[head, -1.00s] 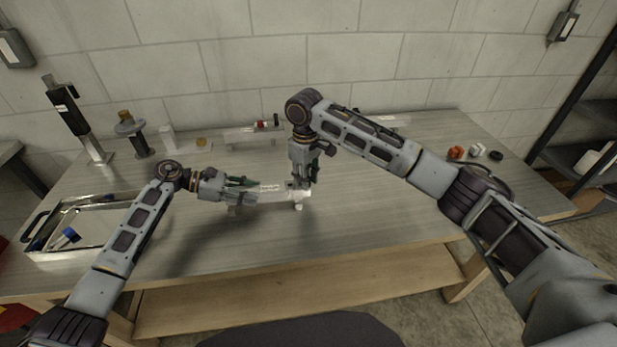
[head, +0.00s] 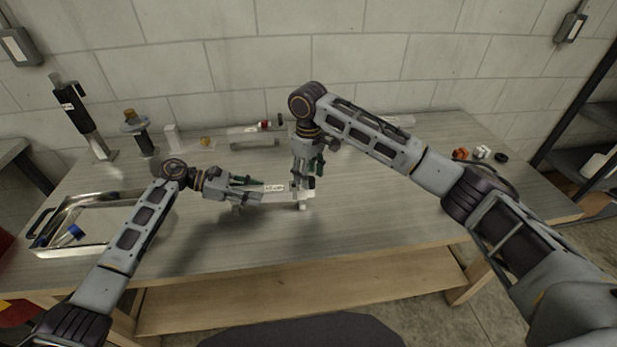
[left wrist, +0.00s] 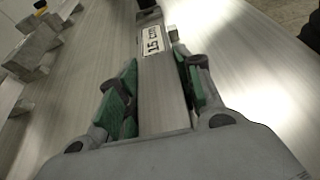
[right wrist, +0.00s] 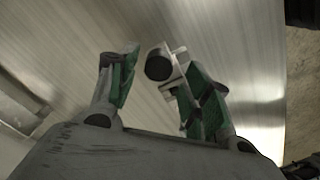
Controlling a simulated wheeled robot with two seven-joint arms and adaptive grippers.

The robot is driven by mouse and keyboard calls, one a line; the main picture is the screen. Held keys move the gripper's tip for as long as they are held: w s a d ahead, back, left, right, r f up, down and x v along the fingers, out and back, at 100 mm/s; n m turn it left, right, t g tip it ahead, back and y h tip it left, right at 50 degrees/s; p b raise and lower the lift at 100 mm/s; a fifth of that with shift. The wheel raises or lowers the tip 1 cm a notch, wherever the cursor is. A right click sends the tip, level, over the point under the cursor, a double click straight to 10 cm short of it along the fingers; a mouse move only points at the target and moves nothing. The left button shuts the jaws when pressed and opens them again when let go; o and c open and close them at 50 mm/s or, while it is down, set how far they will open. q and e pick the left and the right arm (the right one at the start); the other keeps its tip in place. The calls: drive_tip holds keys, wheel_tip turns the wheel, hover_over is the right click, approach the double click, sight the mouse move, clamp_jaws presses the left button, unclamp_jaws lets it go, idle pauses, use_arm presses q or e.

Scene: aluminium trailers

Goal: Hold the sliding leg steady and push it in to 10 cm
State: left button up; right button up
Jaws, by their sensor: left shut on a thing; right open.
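The sliding leg is a pale metal bar with a white "15 cm" label (head: 274,188), on the bench in the middle of the head view. Its right end (head: 303,205) shows below my right gripper. My left gripper (head: 252,187) is shut on the bar left of the label; in the left wrist view the bar (left wrist: 160,95) runs between its green pads. My right gripper (head: 310,182) is open, pointing down at the bar's right end. In the right wrist view a dark round knob (right wrist: 158,66) on a pale metal piece lies between its fingers; contact cannot be told.
A metal tray (head: 50,232) with a blue-capped item stands at the left. A dark upright tool (head: 77,110) and small parts line the back left. A grey rail (head: 255,143) lies behind. Small orange and white parts (head: 481,152) sit at right. The bench front is clear.

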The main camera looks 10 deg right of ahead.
wheel_tip(320, 180, up, 10)
idle(0.6)
drive_tip(key=shift+r, duration=0.1)
use_arm(q)
drive_tip(key=o, duration=1.2)
drive_tip(key=shift+o, duration=0.2)
drive_tip(key=shift+a, duration=0.2)
drive_tip(key=v, duration=1.1)
drive_tip(key=shift+a+r, duration=0.25)
drive_tip(key=shift+a, duration=0.05)
wheel_tip(320, 180, up, 9)
drive_tip(key=p, duration=0.9)
use_arm(e)
wheel_tip(320, 180, up, 9)
use_arm(q)
drive_tip(key=shift+r+p, duration=0.55)
drive_tip(key=shift+r, duration=0.05)
use_arm(e)
drive_tip(key=shift+r, duration=0.6)
